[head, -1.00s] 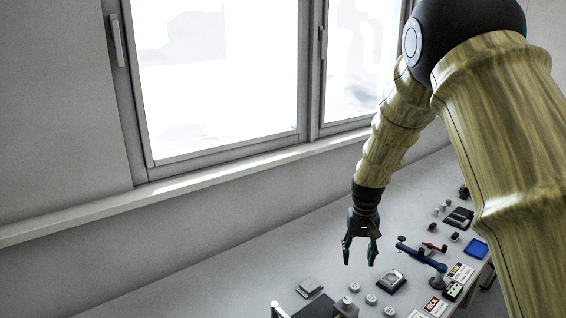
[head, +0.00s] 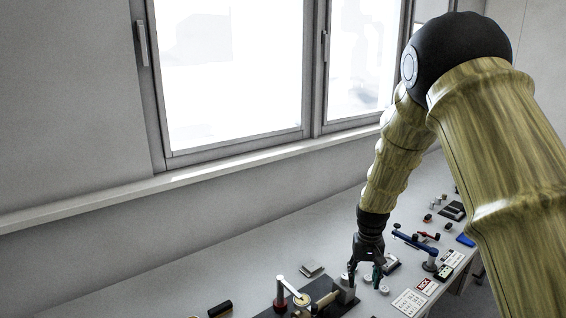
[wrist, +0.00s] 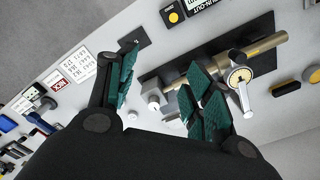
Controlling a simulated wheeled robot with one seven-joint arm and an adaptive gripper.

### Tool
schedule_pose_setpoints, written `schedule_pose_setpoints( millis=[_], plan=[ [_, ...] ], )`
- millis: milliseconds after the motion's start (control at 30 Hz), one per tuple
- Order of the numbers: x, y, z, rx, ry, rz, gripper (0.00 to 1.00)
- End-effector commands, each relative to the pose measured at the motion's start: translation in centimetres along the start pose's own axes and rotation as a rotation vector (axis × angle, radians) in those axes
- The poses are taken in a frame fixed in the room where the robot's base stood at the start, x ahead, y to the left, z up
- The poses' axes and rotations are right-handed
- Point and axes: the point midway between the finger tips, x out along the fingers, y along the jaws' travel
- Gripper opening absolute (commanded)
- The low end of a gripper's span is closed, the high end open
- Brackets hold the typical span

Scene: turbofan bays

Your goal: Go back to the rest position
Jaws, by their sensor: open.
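My gripper (head: 366,272) hangs from my arm over the white bench in the head view, its fingers pointing down. The same fixture shows in the head view as a lever arm (head: 288,286) on a red-collared post. I cannot tell how far the fingertips are above the bench.
Small round pale discs (head: 384,290) and white label cards (head: 408,302) lie near the gripper. A blue arm on a post (head: 412,241) stands to the right. A black cylinder (head: 220,309) lies at the front left. The back strip of bench below the window is clear.

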Motion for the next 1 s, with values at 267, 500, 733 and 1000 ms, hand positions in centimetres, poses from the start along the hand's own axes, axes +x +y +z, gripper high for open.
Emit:
schedule_pose_setpoints(
  millis=[267, 500, 733, 1000],
  plan=[
    [7.6, 0.9, 4.3, -0.011, -0.006, 0.013, 0.51],
    [17.9, 2.4, 12.4, -0.033, -0.012, 0.026, 0.51],
    [25.6, 3.8, 23.1, -0.060, -0.014, 0.026, 0.51],
    [30.0, 4.8, 35.7, -0.088, -0.012, 0.009, 0.51]
  ],
)
